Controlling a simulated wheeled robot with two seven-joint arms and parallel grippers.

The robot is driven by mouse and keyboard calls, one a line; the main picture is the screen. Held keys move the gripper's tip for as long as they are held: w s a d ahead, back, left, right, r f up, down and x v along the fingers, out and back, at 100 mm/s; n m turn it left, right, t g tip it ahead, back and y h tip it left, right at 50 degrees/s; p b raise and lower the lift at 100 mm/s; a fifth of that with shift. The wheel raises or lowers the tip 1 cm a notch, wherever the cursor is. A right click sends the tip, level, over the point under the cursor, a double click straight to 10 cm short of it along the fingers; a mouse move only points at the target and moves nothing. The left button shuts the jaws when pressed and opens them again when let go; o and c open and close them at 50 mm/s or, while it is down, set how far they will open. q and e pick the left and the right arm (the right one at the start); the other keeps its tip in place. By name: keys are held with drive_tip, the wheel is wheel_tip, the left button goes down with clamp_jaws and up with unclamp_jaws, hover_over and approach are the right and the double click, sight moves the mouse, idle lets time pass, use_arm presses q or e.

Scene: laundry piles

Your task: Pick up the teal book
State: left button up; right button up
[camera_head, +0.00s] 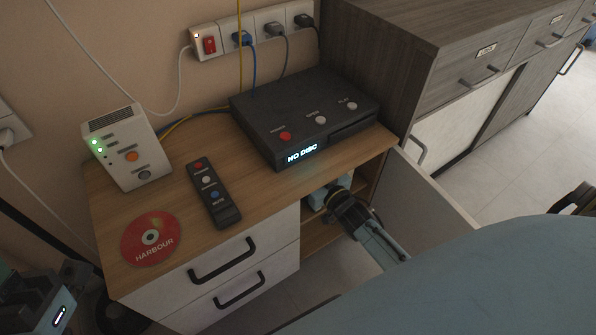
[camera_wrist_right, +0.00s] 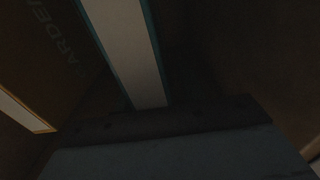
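The teal book (camera_wrist_right: 132,50) shows in the right wrist view as a pale page block between two thin teal cover edges. It runs down to the dark gripper body at the bottom. In the head view my right gripper (camera_head: 342,203) reaches into the open compartment of the wooden cabinet, below the disc player. Pale blue shapes show beside it there, but I cannot tell whether they are the book. Its fingertips are not clear in either view, so grip and contact are unclear. My left gripper (camera_head: 38,305) is at the lower left, beside the cabinet, partly out of frame.
Another book, brown-orange with lettering (camera_wrist_right: 52,35), is left of the teal book. The cabinet door (camera_head: 425,195) stands open right of my right arm. On the cabinet top are the disc player (camera_head: 305,112), remote (camera_head: 211,193), red disc (camera_head: 150,238) and white device (camera_head: 128,150).

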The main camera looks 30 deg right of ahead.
clamp_jaws()
drive_tip(key=shift+r, duration=0.15)
idle(0.4)
